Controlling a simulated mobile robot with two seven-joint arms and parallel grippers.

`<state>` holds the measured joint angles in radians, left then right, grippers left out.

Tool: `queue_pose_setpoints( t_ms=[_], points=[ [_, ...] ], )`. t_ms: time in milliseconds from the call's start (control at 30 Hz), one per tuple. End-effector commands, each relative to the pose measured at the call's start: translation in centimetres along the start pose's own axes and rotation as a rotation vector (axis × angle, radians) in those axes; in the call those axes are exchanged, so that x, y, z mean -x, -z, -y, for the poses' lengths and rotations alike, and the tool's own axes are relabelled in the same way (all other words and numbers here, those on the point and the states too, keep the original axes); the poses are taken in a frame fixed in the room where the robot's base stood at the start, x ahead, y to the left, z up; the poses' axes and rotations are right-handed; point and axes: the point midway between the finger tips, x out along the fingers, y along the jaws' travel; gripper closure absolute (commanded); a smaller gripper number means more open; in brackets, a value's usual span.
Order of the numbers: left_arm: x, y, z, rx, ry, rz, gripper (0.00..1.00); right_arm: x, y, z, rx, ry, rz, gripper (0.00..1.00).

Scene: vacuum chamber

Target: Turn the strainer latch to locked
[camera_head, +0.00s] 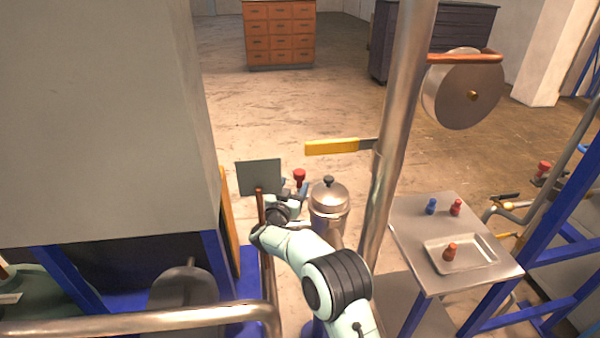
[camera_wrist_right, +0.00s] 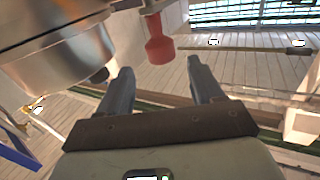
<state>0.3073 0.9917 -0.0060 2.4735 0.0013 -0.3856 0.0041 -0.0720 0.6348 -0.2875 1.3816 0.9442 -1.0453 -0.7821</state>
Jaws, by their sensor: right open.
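A steel vessel with a domed lid and black knob, which looks like the strainer (camera_head: 328,198), stands at centre in the head view. Its curved metal side (camera_wrist_right: 60,50) fills the upper left of the wrist view. A red handle, probably the latch (camera_head: 299,175), shows just left of the vessel; in the wrist view the red handle (camera_wrist_right: 158,42) lies just beyond the fingertips, in line with the gap between them. My right gripper (camera_head: 296,191) is open and empty beside the vessel; its two fingers (camera_wrist_right: 162,75) are apart. Whether they touch the handle is unclear. My left gripper is out of view.
A steel post (camera_head: 397,130) with a yellow-handled lever (camera_head: 331,146) rises right of the vessel. A steel side table (camera_head: 412,235) holds a tray (camera_head: 483,261) and several small red and blue pieces. A large grey cabinet (camera_head: 100,110) blocks the left.

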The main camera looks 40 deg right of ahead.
Motion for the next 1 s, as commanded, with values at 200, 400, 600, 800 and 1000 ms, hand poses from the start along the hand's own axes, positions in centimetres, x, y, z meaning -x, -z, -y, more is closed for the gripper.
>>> queue_pose_setpoints(
  t_ms=[200,400,600,800,1000],
  points=[
    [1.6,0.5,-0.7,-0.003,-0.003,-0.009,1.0,-4.4,0.2,0.0,0.001,-0.002,-0.001,0.34],
    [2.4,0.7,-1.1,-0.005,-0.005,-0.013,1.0,-6.4,0.1,0.1,0.0,0.001,0.001,0.34],
    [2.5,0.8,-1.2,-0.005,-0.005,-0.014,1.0,-7.0,0.0,0.0,0.0,0.001,0.001,0.34],
    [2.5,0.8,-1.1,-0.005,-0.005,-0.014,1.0,-7.0,-0.1,0.0,0.001,0.001,0.002,0.34],
    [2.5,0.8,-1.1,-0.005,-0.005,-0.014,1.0,-7.0,-0.1,0.0,0.001,0.001,0.002,0.99]
  ],
)
